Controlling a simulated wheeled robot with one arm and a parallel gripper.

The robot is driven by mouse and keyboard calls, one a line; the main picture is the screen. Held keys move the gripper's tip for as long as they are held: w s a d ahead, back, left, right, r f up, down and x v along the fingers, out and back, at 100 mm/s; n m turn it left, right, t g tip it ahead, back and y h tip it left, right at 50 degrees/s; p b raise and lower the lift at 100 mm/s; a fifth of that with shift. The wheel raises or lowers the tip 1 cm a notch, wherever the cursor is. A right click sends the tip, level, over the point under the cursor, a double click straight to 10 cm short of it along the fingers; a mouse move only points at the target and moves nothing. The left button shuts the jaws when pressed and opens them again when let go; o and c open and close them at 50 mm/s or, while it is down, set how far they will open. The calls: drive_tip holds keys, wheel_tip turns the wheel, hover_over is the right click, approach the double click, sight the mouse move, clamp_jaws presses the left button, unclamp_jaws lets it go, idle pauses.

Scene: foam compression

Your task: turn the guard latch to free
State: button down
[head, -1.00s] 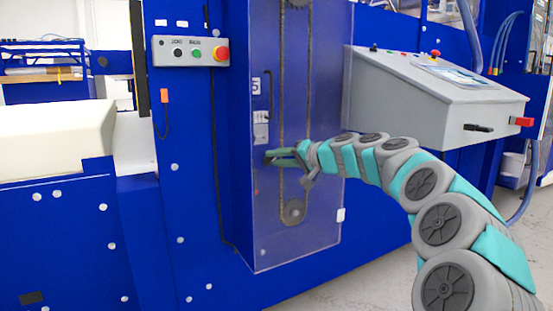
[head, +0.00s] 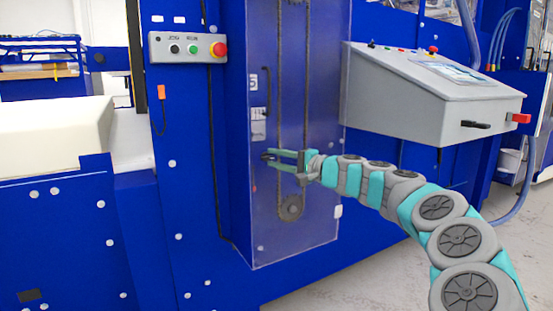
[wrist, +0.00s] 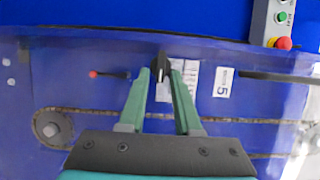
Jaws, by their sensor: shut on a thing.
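The guard latch (wrist: 161,66) shows as a small black piece on the clear guard door, between my fingertips in the wrist view. My gripper (wrist: 160,73) is shut on it, one green finger on each side. In the head view my gripper (head: 268,156) reaches in from the right to the door's left side, and the fingers partly hide the latch there. A thin dark rod with a red tip (wrist: 93,74) lies left of the fingers in the wrist view. Whether it belongs to the latch is unclear.
The guard door (head: 300,245) covers a chain and sprocket (head: 291,208). A black handle (head: 267,92) and a white label (head: 258,130) are above the gripper. A button box (head: 188,48) is at upper left, and a grey console (head: 440,105) stands right, above my arm.

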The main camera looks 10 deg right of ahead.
idle(0.4)
drive_tip(key=c, duration=0.9)
unclamp_jaws()
drive_tip(key=shift+v, duration=3.95)
drive_tip(key=shift+f, duration=0.1)
